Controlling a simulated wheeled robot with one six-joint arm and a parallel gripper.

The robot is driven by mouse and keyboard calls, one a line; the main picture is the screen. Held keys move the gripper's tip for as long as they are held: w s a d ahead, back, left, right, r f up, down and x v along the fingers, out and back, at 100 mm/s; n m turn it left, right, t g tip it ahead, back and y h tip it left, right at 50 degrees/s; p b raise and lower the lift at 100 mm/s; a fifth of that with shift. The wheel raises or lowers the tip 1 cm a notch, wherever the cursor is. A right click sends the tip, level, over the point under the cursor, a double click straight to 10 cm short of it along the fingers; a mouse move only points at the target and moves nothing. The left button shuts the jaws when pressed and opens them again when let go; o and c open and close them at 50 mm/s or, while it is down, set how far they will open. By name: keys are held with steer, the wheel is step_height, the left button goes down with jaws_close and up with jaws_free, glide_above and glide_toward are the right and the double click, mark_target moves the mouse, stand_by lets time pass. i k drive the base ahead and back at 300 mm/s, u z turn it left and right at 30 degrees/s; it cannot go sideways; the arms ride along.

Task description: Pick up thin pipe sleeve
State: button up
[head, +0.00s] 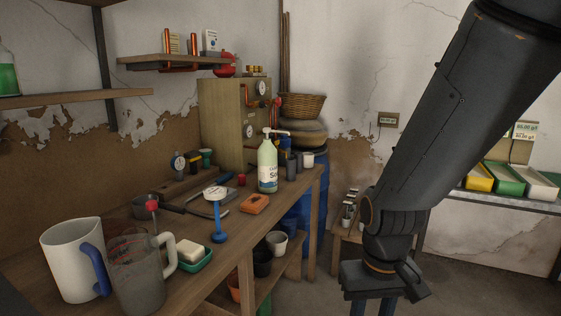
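No thing in view can be made out for sure as the thin pipe sleeve. Several small grey and pale upright pieces (348,208) stand on a low wooden stool, left of my arm, too small to tell apart. A dark grey cylinder (291,167) stands on the bench beside the soap bottle; I cannot tell whether it is a sleeve. My gripper (372,307) points down at the bottom edge, in front of and right of the stool.
The wooden bench (165,293) carries a white jug (70,260), a clear measuring jug (135,280), a blue-stemmed dial (217,215), an orange block (255,204) and a soap bottle (267,165). The stool (345,238) stands beyond it. Coloured bins (510,180) sit on the right shelf.

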mark_target(299, 156)
steer(key=z, duration=0.5)
steer(key=i, duration=0.9)
steer(key=z, duration=0.6)
steer(key=i, duration=0.9)
steer(key=u, duration=0.5)
steer(key=i, duration=0.65)
steer(key=u, duration=0.35)
